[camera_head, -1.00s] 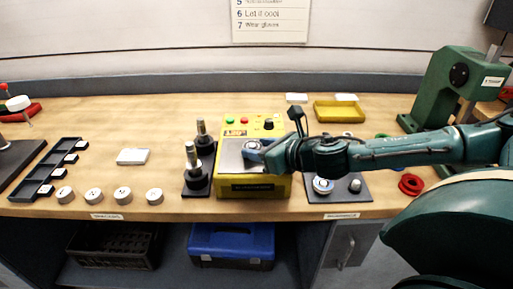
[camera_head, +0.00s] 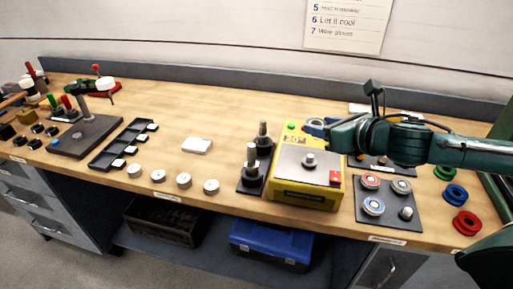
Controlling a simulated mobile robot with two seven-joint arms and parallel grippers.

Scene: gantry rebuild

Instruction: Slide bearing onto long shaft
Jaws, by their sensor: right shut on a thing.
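My right gripper (camera_head: 318,128) reaches in from the right above the back of the yellow heater (camera_head: 308,197). It is shut on a small ring-like thing with blue on it, probably a bearing (camera_head: 314,128); the fingers hide part of it. Two upright shafts with grey tips and dark bases stand left of the heater: a front shaft (camera_head: 252,158) and a back shaft (camera_head: 263,134). I cannot tell for sure which is the long one. The held thing is right of both shafts and apart from them. My left gripper is not in view.
A dark mat (camera_head: 388,222) with several round parts lies right of the heater. Green, blue and red rings (camera_head: 466,222) lie further right. Several pale discs (camera_head: 184,181) line the front edge. A black slotted tray (camera_head: 122,143) is at left.

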